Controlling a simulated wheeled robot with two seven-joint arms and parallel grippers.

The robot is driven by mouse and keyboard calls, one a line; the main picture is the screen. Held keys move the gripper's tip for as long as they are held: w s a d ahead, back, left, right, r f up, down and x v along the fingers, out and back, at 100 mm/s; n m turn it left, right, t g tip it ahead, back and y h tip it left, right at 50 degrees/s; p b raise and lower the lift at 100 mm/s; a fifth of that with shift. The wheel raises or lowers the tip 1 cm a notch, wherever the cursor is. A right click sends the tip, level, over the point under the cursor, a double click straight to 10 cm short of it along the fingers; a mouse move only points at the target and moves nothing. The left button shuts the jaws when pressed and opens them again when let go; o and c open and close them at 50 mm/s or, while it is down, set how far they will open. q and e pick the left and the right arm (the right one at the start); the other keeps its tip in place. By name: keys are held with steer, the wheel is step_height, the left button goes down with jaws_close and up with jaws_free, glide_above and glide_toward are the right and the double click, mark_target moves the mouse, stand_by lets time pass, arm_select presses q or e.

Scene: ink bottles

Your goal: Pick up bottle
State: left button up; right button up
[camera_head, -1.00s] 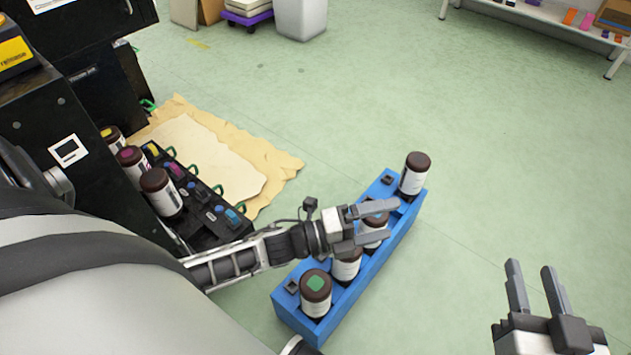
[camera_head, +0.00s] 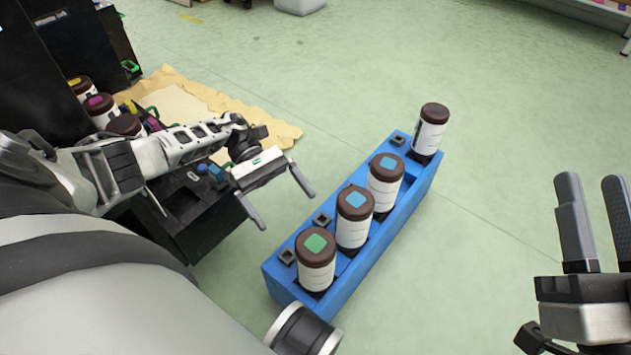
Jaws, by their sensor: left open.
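Several brown-capped ink bottles with white labels stand in a row in a blue rack (camera_head: 372,253). The nearest is a green-marked bottle (camera_head: 316,262). Behind it are a blue-marked bottle (camera_head: 354,219) and another blue-marked bottle (camera_head: 385,183). A bottle with a plain cap (camera_head: 430,130) stands at the far end. My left gripper (camera_head: 283,208) is open and empty, left of the rack and apart from the bottles. My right gripper (camera_head: 592,190) is open and empty at the right edge, clear of the rack.
A black machine (camera_head: 75,65) stands at the left. More bottles, including a magenta-marked bottle (camera_head: 101,108), stand at its black tray (camera_head: 215,215), partly hidden by my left arm. Torn tan sheeting (camera_head: 190,100) lies behind. The green floor (camera_head: 480,240) right of the rack is clear.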

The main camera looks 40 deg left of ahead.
mark_target(329, 267)
arm_select(q)
steer(key=x, duration=1.1)
steer(key=shift+s+d+f, duration=0.15)
steer(key=shift+d+f, duration=0.05)
steer(key=shift+d, duration=0.05)
steer(key=c, duration=1.8)
steer(key=shift+r, duration=0.1)
